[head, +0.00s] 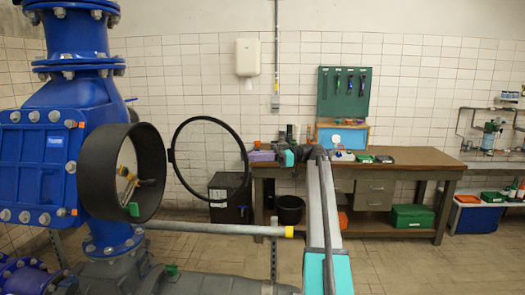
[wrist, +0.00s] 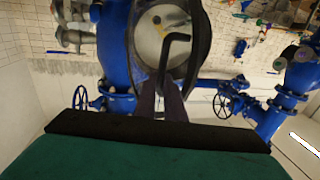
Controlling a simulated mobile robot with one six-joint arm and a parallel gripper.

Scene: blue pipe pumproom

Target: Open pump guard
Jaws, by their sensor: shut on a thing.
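The pump guard (head: 176,128) is a round black-rimmed cover, apparently with a clear pane, swung out to the right of the black cylindrical housing (head: 90,165) on the blue pump. The housing's mouth is uncovered, with a yellowish part and a green part inside. My gripper (head: 254,156) is at the guard's right edge in the head view. In the wrist view, its purple fingers (wrist: 172,98) are shut on a black bent handle (wrist: 177,37) in front of the round opening. The exact grip is partly hidden.
A wooden workbench (head: 420,158) with small items stands behind my arm. A black box (head: 228,190) and a dark bucket (head: 290,210) stand on the floor near it. A grey pipe with a yellow end (head: 225,230) runs low below the guard. Floor at the right front is clear.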

